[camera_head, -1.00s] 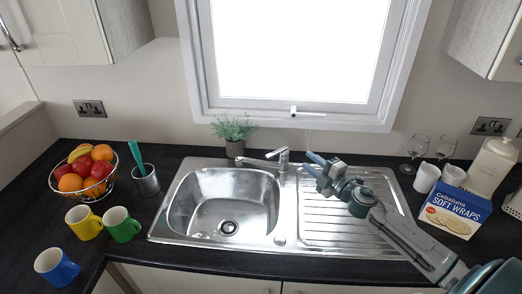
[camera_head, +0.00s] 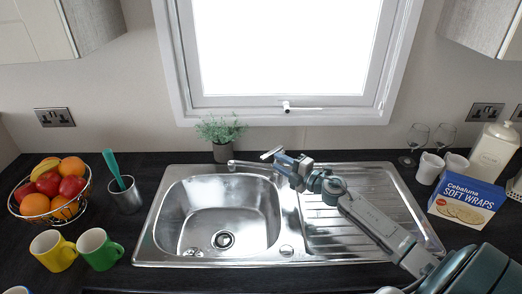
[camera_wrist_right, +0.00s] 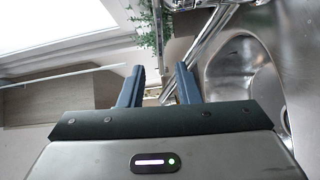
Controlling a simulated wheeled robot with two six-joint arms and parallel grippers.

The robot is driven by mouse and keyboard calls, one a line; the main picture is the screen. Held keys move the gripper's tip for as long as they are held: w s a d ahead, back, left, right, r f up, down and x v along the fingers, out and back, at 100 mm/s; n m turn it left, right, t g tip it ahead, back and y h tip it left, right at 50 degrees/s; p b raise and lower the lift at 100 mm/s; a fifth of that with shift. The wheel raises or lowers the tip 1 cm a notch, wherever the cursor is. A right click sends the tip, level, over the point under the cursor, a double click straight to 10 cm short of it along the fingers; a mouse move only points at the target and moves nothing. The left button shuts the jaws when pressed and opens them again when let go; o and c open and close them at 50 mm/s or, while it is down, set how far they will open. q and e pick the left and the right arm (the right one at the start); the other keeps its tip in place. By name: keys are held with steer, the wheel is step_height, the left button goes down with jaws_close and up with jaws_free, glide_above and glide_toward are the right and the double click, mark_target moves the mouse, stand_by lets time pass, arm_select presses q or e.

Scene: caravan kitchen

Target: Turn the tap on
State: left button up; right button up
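The chrome tap stands at the back edge of the sink. Its spout (camera_head: 250,165) points left over the bowl, and its body is partly hidden behind my right gripper. My right gripper (camera_head: 278,157) is at the tap's upper part, close to the lever; I cannot tell whether they touch. In the wrist view the two blue fingers of my right gripper (camera_wrist_right: 160,84) are apart with a gap between them. Chrome tap parts (camera_wrist_right: 212,35) show beyond and to the right of the fingers. My left gripper is not in view.
The steel sink bowl (camera_head: 190,215) lies left of the ribbed drainer (camera_head: 345,232). A potted plant (camera_head: 222,138) stands behind the sink. A fruit basket (camera_head: 50,195), mugs (camera_head: 98,249) and a utensil pot (camera_head: 126,197) are left. A wraps box (camera_head: 466,198) and glasses (camera_head: 416,140) are right.

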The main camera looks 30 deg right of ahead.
mark_target(264, 155)
steer(key=p+x, duration=0.2)
steer(key=x, duration=0.5)
steer(key=shift+w, duration=0.2)
steer(key=shift+w+a, duration=0.25)
steer(key=shift+w, duration=0.3)
steer(key=shift+c, duration=0.2)
jaws_close()
